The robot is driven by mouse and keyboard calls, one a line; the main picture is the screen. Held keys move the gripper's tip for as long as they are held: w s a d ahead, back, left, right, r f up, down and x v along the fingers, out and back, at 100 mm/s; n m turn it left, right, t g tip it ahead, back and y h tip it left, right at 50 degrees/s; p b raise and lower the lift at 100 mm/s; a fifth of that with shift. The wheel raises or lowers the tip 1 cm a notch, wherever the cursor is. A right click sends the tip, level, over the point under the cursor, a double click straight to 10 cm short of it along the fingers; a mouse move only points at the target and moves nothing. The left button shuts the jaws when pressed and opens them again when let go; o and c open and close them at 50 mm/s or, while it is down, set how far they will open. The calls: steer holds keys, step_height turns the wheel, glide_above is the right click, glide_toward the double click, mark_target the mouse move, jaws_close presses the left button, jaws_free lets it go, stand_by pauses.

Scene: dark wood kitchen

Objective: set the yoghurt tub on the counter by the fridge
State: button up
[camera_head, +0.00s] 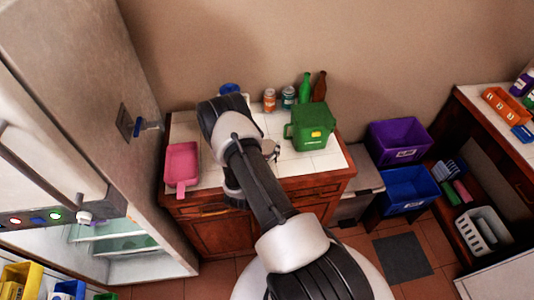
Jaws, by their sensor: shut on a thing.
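My arm (262,188) reaches over the white-tiled counter (318,160) and covers part of it. My gripper is hidden behind my arm links, so its jaws and anything in them do not show. I cannot pick out the yoghurt tub for certain. A blue round thing (230,88) shows partly behind my arm at the back of the counter; I cannot tell what it is. A small grey thing (270,148) beside my arm is unclear. The lit glass shelves (122,242) at the lower left look like the fridge's inside.
A pink tray (182,165) lies at the counter's left. A green container (311,126), two cans (269,99), a green bottle (305,88) and a brown bottle (320,87) stand right and back. Purple (400,142) and blue (408,190) bins stand right. Bare tiles show at the front right.

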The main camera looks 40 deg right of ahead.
steer(key=shift+f, duration=1.7)
steer(key=shift+f+b, duration=0.15)
steer(key=shift+b, duration=0.2)
steer(key=o, duration=1.3)
steer(key=shift+c, duration=0.2)
